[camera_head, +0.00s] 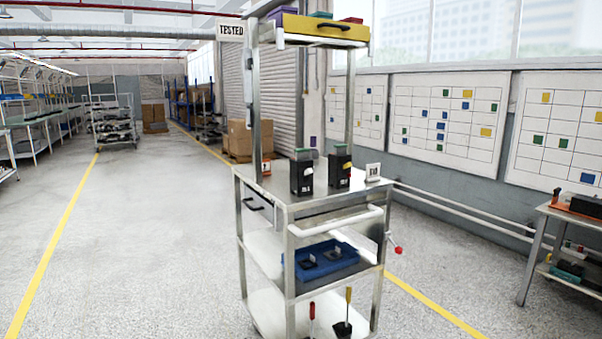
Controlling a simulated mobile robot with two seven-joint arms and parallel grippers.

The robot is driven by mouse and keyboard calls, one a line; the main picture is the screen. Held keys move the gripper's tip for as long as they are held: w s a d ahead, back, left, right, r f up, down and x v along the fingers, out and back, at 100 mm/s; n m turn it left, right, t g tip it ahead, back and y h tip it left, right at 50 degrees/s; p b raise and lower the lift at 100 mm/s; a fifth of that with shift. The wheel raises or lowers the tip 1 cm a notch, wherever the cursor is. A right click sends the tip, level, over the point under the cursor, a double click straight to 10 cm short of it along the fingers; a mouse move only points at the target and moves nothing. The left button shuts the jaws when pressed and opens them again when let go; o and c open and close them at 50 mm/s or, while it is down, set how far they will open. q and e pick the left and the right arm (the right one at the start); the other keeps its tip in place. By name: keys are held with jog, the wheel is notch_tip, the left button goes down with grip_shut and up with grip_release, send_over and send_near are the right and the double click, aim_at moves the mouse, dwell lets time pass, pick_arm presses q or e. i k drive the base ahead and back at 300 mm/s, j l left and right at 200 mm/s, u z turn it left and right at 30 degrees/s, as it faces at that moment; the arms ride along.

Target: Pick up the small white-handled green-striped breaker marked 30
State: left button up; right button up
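Two black breakers with green tops stand upright on the top shelf of a metal cart. The left breaker (301,175) is nearer and has a small pale mark near its top and white print lower down. The right breaker (340,169) stands a little behind it, with a yellowish-white patch on its front. The numbers on both are too small to read, so I cannot tell which one is marked 30. Neither of my grippers is in view.
The metal cart (262,182) has a blue tray (322,262) on its middle shelf and screwdrivers below. A yellow bin (318,30) sits overhead. A workbench (575,216) is at right. Floor at left is clear.

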aim_at(301, 186)
jog(key=i+j+z, duration=0.1)
jog(key=j, duration=0.25)
jog(key=i+j+z, duration=0.1)
jog(key=i+j, duration=0.45)
jog(key=j, duration=0.15)
jog(key=i+j+z, duration=0.15)
jog(key=j, duration=0.2)
jog(key=i+j+z, duration=0.1)
jog(key=j, duration=0.3)
jog(key=i+j+z, duration=0.1)
jog(key=i+j, duration=0.35)
jog(key=j, duration=0.35)
jog(key=z, duration=0.05)
